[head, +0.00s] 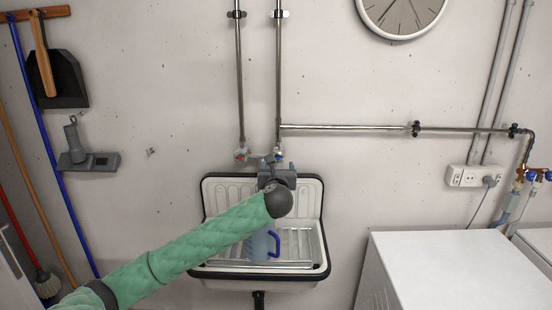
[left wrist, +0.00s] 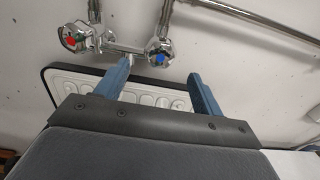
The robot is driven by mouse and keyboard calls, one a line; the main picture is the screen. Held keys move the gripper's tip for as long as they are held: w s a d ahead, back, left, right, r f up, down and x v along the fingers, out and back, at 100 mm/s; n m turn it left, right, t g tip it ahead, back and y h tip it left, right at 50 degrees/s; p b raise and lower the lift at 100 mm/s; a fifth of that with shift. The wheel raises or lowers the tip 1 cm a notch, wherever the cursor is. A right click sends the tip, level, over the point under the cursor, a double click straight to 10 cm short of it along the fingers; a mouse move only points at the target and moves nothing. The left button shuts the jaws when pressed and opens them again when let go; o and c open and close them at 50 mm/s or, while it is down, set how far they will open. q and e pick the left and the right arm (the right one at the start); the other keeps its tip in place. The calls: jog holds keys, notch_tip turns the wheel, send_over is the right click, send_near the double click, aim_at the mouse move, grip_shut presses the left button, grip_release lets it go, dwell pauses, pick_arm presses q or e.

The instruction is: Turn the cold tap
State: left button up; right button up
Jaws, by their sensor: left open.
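The cold tap (left wrist: 159,56) is a chrome knob with a blue centre, at the right end of the mixer in the left wrist view. In the head view the cold tap (head: 278,153) sits on the wall above the sink. The hot tap (left wrist: 73,37) has a red centre and is to its left. My left gripper (left wrist: 157,72) is open. Its blue fingers are spread, and the cold tap shows between and just beyond their tips; I cannot tell any contact. In the head view my left gripper (head: 275,164) is just below the cold tap. My right gripper is not in view.
A white sink (head: 313,205) with a dark rim is below the taps. A blue jug (head: 260,247) stands in it, partly hidden by my left arm. Pipes (head: 350,128) run up and right along the wall. A white machine (head: 455,265) stands at the right.

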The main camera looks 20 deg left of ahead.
aim_at(278, 159)
pick_arm(q)
jog(key=shift+w+a, duration=0.15)
jog(key=shift+w, duration=0.25)
jog(key=p+x, duration=0.2)
jog(key=x, duration=0.3)
jog(key=shift+w+a+p, duration=0.1)
jog(key=shift+w+p, duration=0.3)
jog(key=shift+w+a, duration=0.15)
jog(key=shift+w, duration=0.5)
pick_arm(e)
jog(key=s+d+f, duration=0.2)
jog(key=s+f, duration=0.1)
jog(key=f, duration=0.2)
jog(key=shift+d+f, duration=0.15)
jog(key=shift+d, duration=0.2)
pick_arm(q)
jog(key=shift+f, duration=0.1)
jog(key=c, duration=1)
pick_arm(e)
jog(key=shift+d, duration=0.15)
pick_arm(q)
jog(key=shift+p, duration=0.3)
